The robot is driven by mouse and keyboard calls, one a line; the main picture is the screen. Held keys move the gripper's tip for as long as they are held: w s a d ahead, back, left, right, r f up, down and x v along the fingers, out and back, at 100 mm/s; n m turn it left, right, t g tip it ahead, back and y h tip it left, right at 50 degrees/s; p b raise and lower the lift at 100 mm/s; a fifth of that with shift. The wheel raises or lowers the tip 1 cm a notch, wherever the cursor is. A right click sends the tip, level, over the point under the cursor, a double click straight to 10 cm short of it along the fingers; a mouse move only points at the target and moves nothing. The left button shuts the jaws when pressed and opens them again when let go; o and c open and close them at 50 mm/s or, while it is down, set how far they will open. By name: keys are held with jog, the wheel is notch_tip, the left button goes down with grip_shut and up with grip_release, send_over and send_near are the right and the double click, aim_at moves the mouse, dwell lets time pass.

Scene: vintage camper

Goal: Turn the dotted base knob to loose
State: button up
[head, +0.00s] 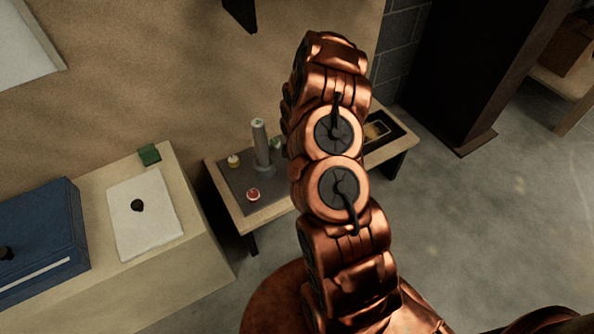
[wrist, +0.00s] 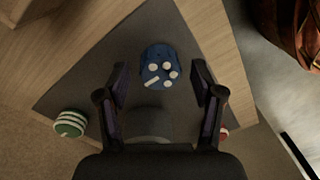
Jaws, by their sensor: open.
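The dotted base knob (wrist: 160,67) is blue with several white dots and a white bar on its top, in the wrist view. It sits on a dark grey plate (wrist: 95,80). My gripper (wrist: 159,72) is open, one finger on each side of the knob, with gaps visible between fingers and knob. Nothing is held. I cannot tell how far above the knob the fingertips are. In the head view my arm hides the gripper and the blue knob; part of the plate (head: 232,185) shows on a low wooden bench.
A green-and-white striped knob (wrist: 70,123) and a red knob (wrist: 222,135) flank the gripper. A grey post (head: 261,143) rises from the plate, near a yellow-and-white knob (head: 234,161). A counter with a blue box (head: 40,240) stands left. Floor (head: 475,215) is clear at right.

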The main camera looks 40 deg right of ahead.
notch_tip(320, 180, up, 12)
jog(key=shift+w+d, duration=0.2)
jog(key=shift+w, duration=0.05)
dwell(0.6)
